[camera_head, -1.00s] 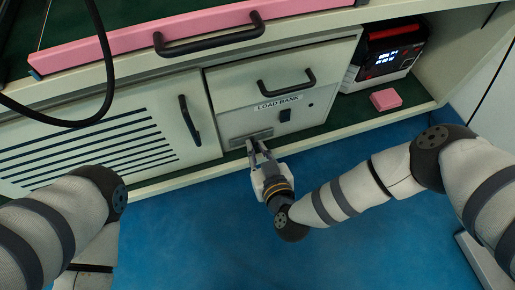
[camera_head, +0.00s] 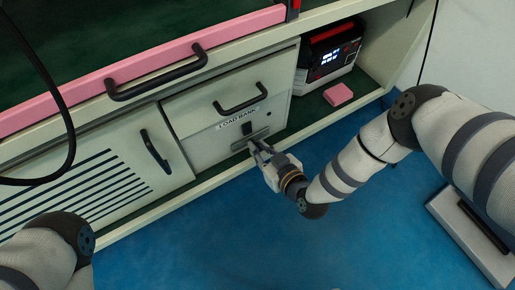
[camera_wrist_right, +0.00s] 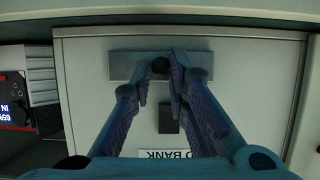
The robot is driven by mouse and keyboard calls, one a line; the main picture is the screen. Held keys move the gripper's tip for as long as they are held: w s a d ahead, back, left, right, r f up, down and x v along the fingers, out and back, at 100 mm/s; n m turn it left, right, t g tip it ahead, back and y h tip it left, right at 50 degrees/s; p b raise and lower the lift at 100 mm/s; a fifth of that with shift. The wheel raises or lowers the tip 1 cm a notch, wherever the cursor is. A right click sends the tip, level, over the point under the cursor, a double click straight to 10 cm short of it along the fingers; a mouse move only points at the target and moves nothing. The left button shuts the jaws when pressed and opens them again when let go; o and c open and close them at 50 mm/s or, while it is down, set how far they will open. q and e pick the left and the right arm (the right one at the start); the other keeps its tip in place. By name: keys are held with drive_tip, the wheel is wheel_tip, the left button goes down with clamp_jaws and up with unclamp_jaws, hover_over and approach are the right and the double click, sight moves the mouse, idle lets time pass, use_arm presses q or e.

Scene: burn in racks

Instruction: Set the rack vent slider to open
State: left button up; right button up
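The rack vent slider is a grey plate (camera_head: 238,147) low on the load bank front, below its label. In the right wrist view the plate (camera_wrist_right: 125,66) lies across the top and a small dark round knob (camera_wrist_right: 160,66) stands on it. My right gripper (camera_head: 254,147) reaches the plate from the front. In the wrist view its fingertips (camera_wrist_right: 160,76) are close together on either side of the knob and seem to touch it. The fingers partly cover the plate. My left gripper is out of view; only part of the left arm shows.
A dark switch (camera_head: 247,127) sits just above the plate. A drawer handle (camera_head: 241,98) is higher up. A louvred door (camera_head: 85,190) is on the left. A lit power unit (camera_head: 330,50) and a pink block (camera_head: 338,94) stand on the right shelf.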

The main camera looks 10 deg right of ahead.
drive_tip(key=o, duration=0.3)
drive_tip(key=shift+d, duration=0.2)
drive_tip(key=shift+o, duration=0.2)
drive_tip(key=v, duration=1.2)
